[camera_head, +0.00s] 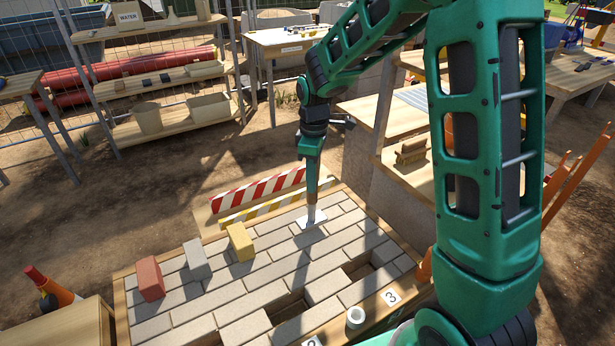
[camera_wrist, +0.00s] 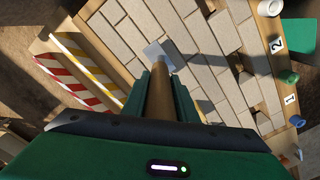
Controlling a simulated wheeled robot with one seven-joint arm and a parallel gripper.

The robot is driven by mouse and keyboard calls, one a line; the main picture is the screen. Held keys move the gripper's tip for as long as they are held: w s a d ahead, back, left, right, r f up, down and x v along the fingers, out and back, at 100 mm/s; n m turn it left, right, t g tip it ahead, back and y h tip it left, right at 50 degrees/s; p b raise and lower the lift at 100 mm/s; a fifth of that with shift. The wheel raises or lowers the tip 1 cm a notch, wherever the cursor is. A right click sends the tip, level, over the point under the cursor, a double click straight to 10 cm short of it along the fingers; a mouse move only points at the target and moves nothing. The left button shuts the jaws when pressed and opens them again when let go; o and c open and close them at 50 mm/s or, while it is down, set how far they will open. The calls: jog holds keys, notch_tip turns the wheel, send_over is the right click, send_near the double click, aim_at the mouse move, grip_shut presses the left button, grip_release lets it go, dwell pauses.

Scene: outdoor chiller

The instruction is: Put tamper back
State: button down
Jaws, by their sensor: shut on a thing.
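The tamper has a round wooden handle (camera_wrist: 160,98) and a flat pale metal plate (camera_head: 312,221). The plate also shows in the wrist view (camera_wrist: 163,53). My gripper (camera_head: 312,188) is shut on the handle and points down over the far part of the paved bed (camera_head: 225,286). The plate is at or just above the pavers; I cannot tell whether it touches them. The upper handle is hidden between my fingers.
A red brick (camera_head: 150,279), a grey brick (camera_head: 196,259) and a yellow brick (camera_head: 240,242) stand on the bed's left side. The bed has open gaps (camera_head: 370,270). A white cup (camera_head: 355,317) sits on the front edge. A red-white striped board (camera_head: 258,189) lies behind the bed. A wooden bench (camera_head: 420,170) is at right.

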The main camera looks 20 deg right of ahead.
jog(key=shift+f, duration=1.5)
jog(key=c, duration=1.4)
grip_release()
jog(key=shift+f, duration=0.15)
jog(key=shift+c, duration=0.2)
notch_tip(320, 180, up, 12)
jog(key=shift+f, duration=0.15)
jog(key=shift+r, duration=0.25)
